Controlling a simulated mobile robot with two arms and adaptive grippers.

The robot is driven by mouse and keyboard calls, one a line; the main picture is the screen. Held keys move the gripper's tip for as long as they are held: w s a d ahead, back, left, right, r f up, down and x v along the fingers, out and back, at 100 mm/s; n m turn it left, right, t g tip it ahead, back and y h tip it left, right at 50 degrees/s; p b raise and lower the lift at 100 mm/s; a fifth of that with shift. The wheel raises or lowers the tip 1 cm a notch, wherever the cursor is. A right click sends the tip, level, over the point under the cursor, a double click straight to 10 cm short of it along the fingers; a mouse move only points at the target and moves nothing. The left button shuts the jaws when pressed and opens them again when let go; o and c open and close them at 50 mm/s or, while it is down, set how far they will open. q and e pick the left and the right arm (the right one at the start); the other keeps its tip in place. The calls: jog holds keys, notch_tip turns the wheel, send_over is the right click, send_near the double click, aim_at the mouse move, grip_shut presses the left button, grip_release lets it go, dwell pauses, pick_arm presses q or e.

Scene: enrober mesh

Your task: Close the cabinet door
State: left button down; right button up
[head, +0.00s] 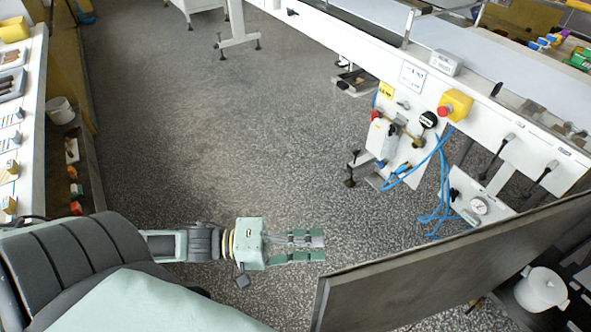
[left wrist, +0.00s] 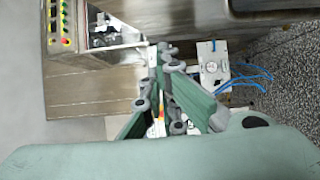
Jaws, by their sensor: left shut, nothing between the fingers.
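The cabinet door (head: 430,270) is a dark, flat brown-grey panel at the lower right of the head view. It stands open, and the cabinet interior with a white pot (head: 541,288) shows to its right. My left gripper (head: 318,247) is shut and empty, to the left of the door's near end, with a gap between them in the picture. I cannot tell if they are at the same height. In the left wrist view the gripper's green fingers (left wrist: 165,110) are in the middle, with nothing held. I cannot tell which surface there is the door. My right gripper is not in view.
A white conveyor machine (head: 400,75) runs along the upper right, with a gauge panel (head: 478,205) and loose blue hoses (head: 428,160) near the door's far end. A white counter (head: 33,120) stands at the left. The speckled floor (head: 220,120) between is clear.

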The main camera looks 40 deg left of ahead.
pick_arm(q)
jog(key=d+p, duration=0.1)
jog(key=d, duration=0.5)
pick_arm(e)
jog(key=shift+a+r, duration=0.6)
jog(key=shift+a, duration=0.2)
pick_arm(q)
jog(key=shift+s+d, duration=0.1)
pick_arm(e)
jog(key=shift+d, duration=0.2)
